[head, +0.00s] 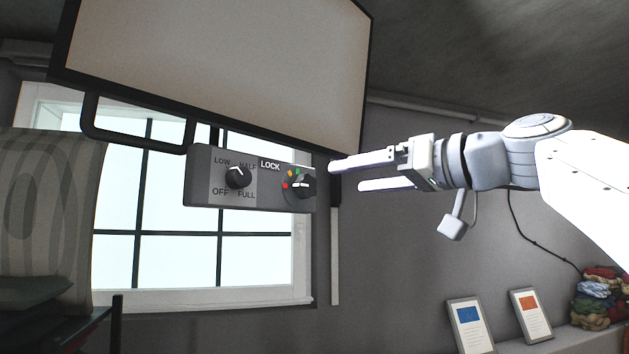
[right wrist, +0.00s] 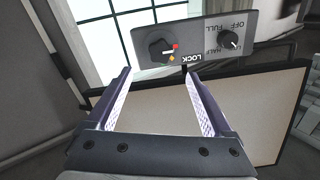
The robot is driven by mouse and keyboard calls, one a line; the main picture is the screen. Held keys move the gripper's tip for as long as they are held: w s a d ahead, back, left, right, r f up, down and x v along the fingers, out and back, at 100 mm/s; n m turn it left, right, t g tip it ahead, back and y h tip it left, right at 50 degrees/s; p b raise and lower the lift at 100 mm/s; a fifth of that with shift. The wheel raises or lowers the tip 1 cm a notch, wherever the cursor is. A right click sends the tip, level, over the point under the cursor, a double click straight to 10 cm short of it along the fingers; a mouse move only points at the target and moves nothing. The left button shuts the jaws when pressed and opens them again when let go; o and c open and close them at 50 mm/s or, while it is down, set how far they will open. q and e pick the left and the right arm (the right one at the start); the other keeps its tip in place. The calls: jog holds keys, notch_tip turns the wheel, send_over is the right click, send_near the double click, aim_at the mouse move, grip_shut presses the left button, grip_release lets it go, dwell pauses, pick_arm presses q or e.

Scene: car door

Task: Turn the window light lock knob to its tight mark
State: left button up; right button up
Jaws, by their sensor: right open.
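The lock knob (head: 304,184) is a dark round knob at the right end of a grey panel (head: 268,198), beside the label LOCK. Red, orange and green marks sit around its left and upper side in the head view. A pale pointer line shows on the knob; which mark it meets is hard to tell. The knob also shows in the right wrist view (right wrist: 158,50), ahead of the fingers. My right gripper (head: 347,175) is open and empty, its fingers pointing at the knob from the right, apart from it. In the right wrist view its fingertips (right wrist: 158,71) flank the knob's line. My left gripper is out of view.
A second knob (head: 238,176), marked OFF, LOW, HALF and FULL, is on the panel's left. A large dark-framed board (head: 215,65) hangs just above the panel. A bright window (head: 180,262) lies behind. Two framed cards (head: 470,326) and folded cloths (head: 598,295) stand low at right.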

aim_at(310, 185)
jog(key=p+x, duration=0.4)
jog(key=x, duration=0.4)
jog(key=shift+w+a+r, duration=0.15)
jog(key=shift+w+a, duration=0.05)
jog(key=shift+a, duration=0.05)
jog(key=shift+w+a+p, duration=0.4)
jog(key=shift+w+a, duration=0.05)
jog(key=shift+a, duration=0.05)
grip_shut()
